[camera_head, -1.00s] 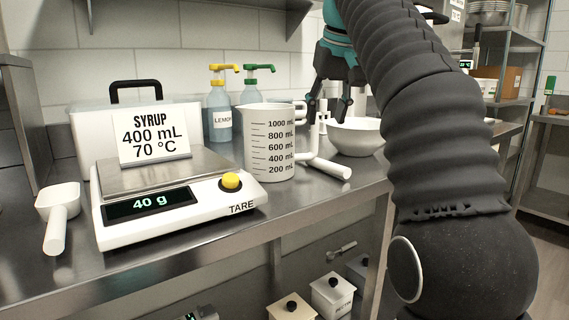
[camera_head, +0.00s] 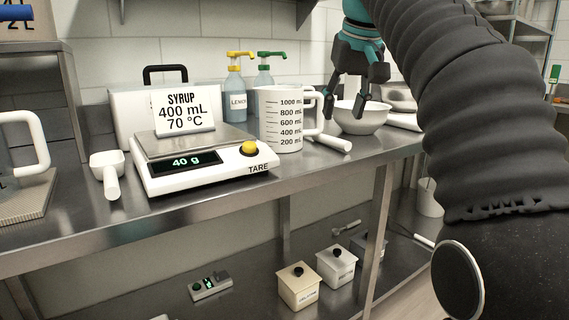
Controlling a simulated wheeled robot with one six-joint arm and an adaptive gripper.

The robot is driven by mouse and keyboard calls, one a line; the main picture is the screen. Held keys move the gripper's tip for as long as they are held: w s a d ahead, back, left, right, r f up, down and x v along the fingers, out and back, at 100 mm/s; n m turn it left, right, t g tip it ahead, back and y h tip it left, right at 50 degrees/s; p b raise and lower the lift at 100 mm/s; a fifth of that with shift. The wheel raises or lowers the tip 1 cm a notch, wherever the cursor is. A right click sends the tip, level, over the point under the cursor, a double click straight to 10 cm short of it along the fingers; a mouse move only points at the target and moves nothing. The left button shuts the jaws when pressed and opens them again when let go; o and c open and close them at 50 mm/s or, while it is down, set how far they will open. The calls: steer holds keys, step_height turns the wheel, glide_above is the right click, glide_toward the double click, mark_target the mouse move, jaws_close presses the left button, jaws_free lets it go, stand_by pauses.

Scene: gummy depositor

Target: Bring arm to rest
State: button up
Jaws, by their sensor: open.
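My gripper (camera_head: 344,108) hangs fingers down from my dark ribbed arm, at the upper middle right. Its two fingers are apart and nothing shows between them. The arm fills the right side of the view and hides part of the counter's right end.
On the steel counter (camera_head: 60,220) stand a scale (camera_head: 205,180) reading 40 g, a white scoop (camera_head: 107,168), a syrup sign (camera_head: 183,110) and two pump bottles (camera_head: 236,97). A white-handled utensil (camera_head: 333,142) lies by the jug. Lidded boxes (camera_head: 299,285) sit on the lower shelf.

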steer(key=s+d+f, duration=0.1)
steer(key=s+f, duration=0.7)
steer(key=f, duration=0.3)
steer(key=s+d+f+m, duration=0.1)
steer(key=s+d+f, duration=0.1)
steer(key=s+f, duration=0.6)
steer(key=s+d+f+t, duration=0.1)
steer(key=s+d+f, duration=0.1)
steer(key=s+f, duration=0.6)
step_height(320, 180, down, 7)
steer(key=shift+s+f+m+h, duration=0.1)
steer(key=shift+s+m+h, duration=0.3)
